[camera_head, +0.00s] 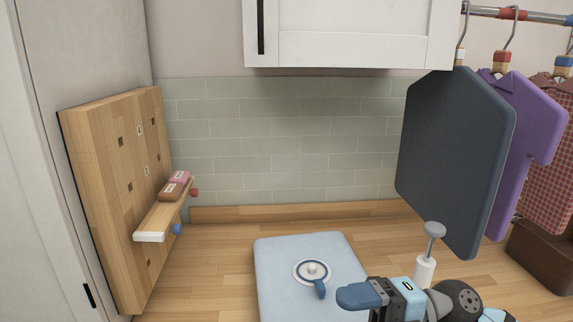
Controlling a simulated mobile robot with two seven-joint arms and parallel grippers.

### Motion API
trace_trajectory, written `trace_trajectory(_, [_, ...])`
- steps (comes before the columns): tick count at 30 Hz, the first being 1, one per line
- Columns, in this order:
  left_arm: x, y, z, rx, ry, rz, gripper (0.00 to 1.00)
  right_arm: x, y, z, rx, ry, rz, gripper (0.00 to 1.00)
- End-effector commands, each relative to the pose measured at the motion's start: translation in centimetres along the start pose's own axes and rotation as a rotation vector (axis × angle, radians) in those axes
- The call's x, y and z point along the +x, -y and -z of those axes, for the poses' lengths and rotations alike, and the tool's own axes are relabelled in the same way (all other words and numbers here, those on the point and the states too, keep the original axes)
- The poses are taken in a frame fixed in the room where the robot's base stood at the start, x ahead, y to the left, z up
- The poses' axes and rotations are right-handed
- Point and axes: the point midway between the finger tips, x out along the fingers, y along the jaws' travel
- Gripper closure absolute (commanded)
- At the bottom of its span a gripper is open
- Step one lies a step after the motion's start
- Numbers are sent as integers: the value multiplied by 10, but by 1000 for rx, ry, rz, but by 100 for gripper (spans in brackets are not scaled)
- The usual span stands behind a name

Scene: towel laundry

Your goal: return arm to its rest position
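My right gripper (356,297) comes in from the lower right, its blue fingertips pointing left, just right of a light blue folded cloth or pad (275,268). I see it from the side, so I cannot tell whether its fingers are open or shut. A round white and blue item with a blue handle (312,271) rests on the pad, close to the fingertips but seemingly apart from them. My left gripper is not in view. The lower edge of the pad is cut off by the frame.
A wooden pegboard (105,185) with a small shelf (165,212) leans at the left wall. A white post with a grey knob (426,270) stands behind my arm. The left counter is clear.

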Motion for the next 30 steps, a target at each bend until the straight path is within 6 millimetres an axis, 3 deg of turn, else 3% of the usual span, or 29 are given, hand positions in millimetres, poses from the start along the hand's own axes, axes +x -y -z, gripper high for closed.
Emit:
trace_trajectory(5, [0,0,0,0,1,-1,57,-11,18,-30,230,211,-457,26])
trace_trajectory(8, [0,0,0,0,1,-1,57,-31,47,-52,385,391,-659,26])
trace_trajectory(11, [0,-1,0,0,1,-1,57,-57,97,-68,566,605,-812,26])
trace_trajectory(14, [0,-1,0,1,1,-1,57,-82,164,-71,773,836,-912,26])
trace_trajectory(18, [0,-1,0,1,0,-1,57,-105,259,-52,1052,1114,-956,26])
trace_trajectory(21, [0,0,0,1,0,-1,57,-112,315,-28,1221,1258,-943,26])
trace_trajectory(27, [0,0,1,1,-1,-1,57,-113,401,31,1512,1459,-877,26])
trace_trajectory(28, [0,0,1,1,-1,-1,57,-112,413,41,1555,1484,-863,26])
trace_trajectory(30, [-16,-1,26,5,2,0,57,-113,378,43,1535,1479,-862,26])
